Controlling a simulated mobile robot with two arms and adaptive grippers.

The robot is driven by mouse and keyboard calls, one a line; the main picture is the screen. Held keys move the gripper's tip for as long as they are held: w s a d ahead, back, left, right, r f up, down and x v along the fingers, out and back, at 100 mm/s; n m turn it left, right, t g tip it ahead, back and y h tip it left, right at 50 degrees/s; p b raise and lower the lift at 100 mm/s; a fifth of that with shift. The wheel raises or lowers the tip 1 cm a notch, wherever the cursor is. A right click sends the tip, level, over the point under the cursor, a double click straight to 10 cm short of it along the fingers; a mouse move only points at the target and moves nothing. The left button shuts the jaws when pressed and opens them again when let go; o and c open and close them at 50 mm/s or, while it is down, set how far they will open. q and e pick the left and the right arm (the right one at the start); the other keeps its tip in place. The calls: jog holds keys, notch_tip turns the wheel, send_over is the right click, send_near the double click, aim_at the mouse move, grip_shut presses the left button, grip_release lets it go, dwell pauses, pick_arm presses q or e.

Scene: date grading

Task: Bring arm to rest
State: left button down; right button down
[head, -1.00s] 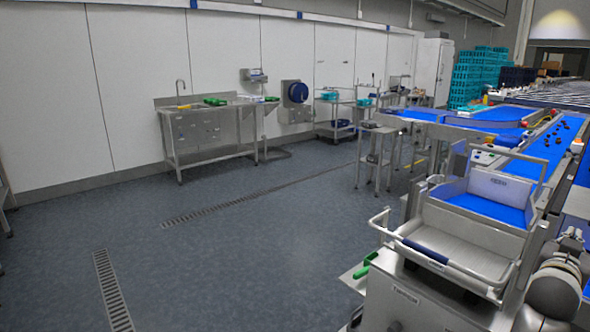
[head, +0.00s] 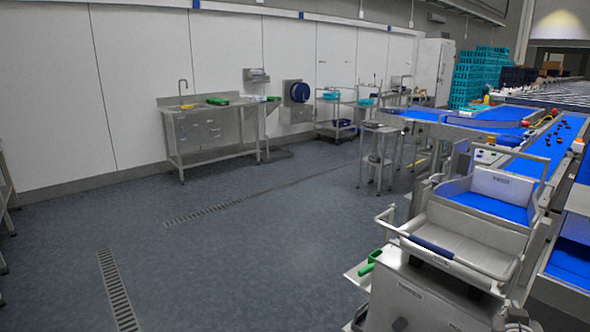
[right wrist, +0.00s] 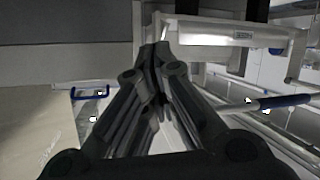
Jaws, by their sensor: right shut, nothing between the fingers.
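My right gripper (right wrist: 155,52) fills the middle of the right wrist view. Its dark fingers come together at the tips, shut, with nothing between them. In the head view only a small part of my right arm shows at the bottom right edge, low beside the steel machine (head: 440,296). My left gripper is in neither view. The machine's steel tray (head: 468,240) has a rail with a blue grip (head: 431,247), and this blue grip also shows in the right wrist view (right wrist: 285,101), to the right of the fingers.
Blue conveyor belts (head: 535,150) with dark dates run to the back right. A green-handled thing (head: 369,263) lies on a small side shelf of the machine. A steel sink table (head: 210,135) stands at the back wall. The grey floor (head: 230,260) on the left is clear.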

jog(key=s+a+f+n+g+y, duration=0.4)
jog(key=s+a+f+y, duration=0.1)
jog(key=s+a+f, duration=0.9)
jog(key=s+a+f+n+g+y, duration=0.3)
jog(key=s+a+f+g, duration=0.15)
jog(key=s+a, duration=0.8)
jog(key=s+d+f, duration=0.1)
jog(key=s+f, duration=0.1)
jog(key=f, duration=1.2)
jog(key=s+d+f, duration=0.1)
jog(key=s+f, duration=0.1)
jog(key=f, duration=1.2)
jog(key=s+d+f+g, duration=0.2)
jog(key=s+d+f, duration=0.1)
jog(key=s+f, duration=1.2)
jog(key=shift+s, duration=0.35)
jog(key=shift+d, duration=0.1)
